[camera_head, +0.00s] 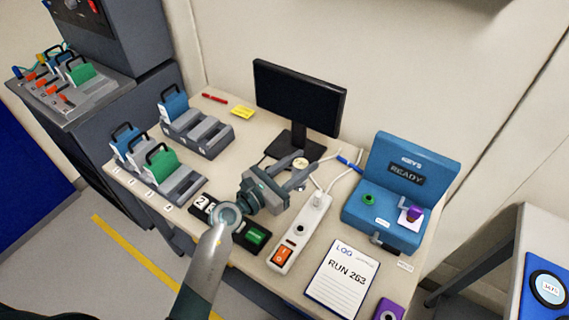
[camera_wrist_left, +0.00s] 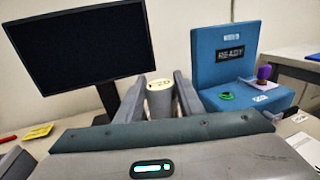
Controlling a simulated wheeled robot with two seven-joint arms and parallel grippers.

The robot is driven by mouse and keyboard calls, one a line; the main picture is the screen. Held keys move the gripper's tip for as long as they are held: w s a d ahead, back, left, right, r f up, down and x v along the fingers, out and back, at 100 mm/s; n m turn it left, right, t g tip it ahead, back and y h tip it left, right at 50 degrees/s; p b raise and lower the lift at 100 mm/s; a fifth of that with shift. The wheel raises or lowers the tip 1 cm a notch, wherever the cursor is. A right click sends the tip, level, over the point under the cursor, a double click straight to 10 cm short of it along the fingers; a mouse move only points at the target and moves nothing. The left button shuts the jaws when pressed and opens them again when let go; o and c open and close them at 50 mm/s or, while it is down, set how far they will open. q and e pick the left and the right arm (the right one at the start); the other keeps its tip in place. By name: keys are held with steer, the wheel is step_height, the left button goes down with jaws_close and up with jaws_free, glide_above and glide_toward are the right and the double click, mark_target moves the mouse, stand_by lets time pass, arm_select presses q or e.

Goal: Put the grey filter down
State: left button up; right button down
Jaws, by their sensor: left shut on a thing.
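My left gripper (camera_head: 301,166) reaches over the desk (camera_head: 345,210), in front of the monitor. It is shut on a small round grey filter with a pale labelled top (camera_head: 300,163). In the left wrist view the filter (camera_wrist_left: 160,100) stands upright between the two fingers (camera_wrist_left: 160,95). The fingers hide its sides in part. I cannot tell whether its underside touches the desk. My right gripper is not in view.
A monitor (camera_head: 300,95) stands behind the gripper. A white power strip (camera_head: 302,230) lies close on the right, with a blue key box (camera_head: 400,190) beyond. Racks with blue and green handled blocks (camera_head: 205,135) stand left. A RUN 263 log sheet (camera_head: 342,275) lies in front.

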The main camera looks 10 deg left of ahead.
arm_select(q)
steer(key=d+r, duration=0.1)
steer(key=s+d+r, duration=0.1)
steer(key=d, duration=0.2)
steer(key=shift+s+d+r, duration=0.15)
steer(key=shift+s+r, duration=0.2)
steer(key=shift+r, duration=0.05)
steer(key=s+a+r+y+b, duration=0.1)
steer(key=s+a, duration=0.3)
steer(key=a, duration=0.5)
steer(key=s+a+r+n+t+y+b, duration=0.1)
steer(key=s+a+r, duration=0.3)
steer(key=a, duration=0.5)
steer(key=shift+s+a+r+n, duration=0.25)
steer(key=shift+s+a+n, duration=0.1)
steer(key=shift+s, duration=0.15)
steer(key=shift+s, duration=0.1)
